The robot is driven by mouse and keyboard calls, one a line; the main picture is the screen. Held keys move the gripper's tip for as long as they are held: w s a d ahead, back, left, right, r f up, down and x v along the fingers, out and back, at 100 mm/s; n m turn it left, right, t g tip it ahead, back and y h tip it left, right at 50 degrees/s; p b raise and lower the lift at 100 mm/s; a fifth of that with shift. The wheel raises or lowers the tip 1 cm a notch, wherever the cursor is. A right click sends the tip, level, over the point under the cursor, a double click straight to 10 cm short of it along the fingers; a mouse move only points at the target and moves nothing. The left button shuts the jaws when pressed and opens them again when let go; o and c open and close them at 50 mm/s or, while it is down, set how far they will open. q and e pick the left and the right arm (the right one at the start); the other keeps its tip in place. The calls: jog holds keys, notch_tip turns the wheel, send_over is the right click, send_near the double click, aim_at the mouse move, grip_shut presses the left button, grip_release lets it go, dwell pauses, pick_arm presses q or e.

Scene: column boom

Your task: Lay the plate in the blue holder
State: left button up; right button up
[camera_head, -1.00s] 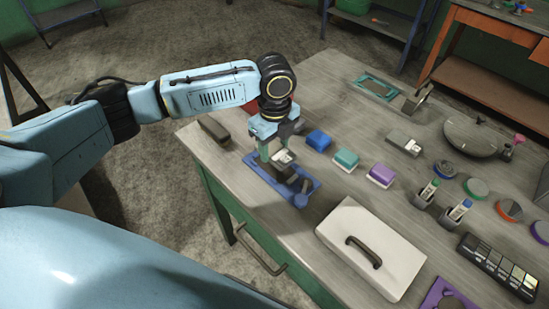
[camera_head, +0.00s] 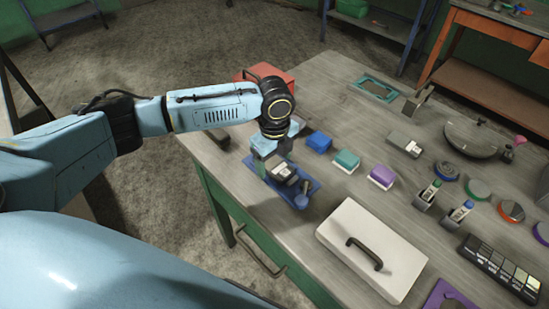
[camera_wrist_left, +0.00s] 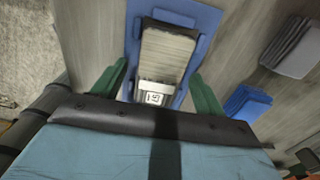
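The blue holder (camera_head: 312,187) lies flat near the table's left edge. It also shows in the left wrist view (camera_wrist_left: 203,18), below my fingers. A pale, lined plate (camera_wrist_left: 166,55) with a light, marked end lies over a dark block within the holder's outline. It shows small in the head view (camera_head: 281,171), partly hidden by my gripper. My left gripper (camera_wrist_left: 160,84) is over the near end of the plate. Its green fingers stand apart on either side, with a visible gap to the plate. Whether the plate is fully seated is hard to tell. My right gripper is not in view.
Blue (camera_head: 319,141), teal (camera_head: 346,160) and purple (camera_head: 382,176) blocks stand right of the holder. A white case (camera_head: 365,245) with a dark handle lies in front. A dark block (camera_head: 216,134) and red box (camera_head: 272,75) are behind, near my arm.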

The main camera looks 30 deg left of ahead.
aim_at(275, 164)
pick_arm(q)
notch_tip(275, 164, up, 12)
jog(key=p, duration=0.1)
jog(key=shift+r+p, duration=0.15)
jog(key=shift+p, duration=0.15)
jog(key=shift+c, duration=0.4)
dwell(1.0)
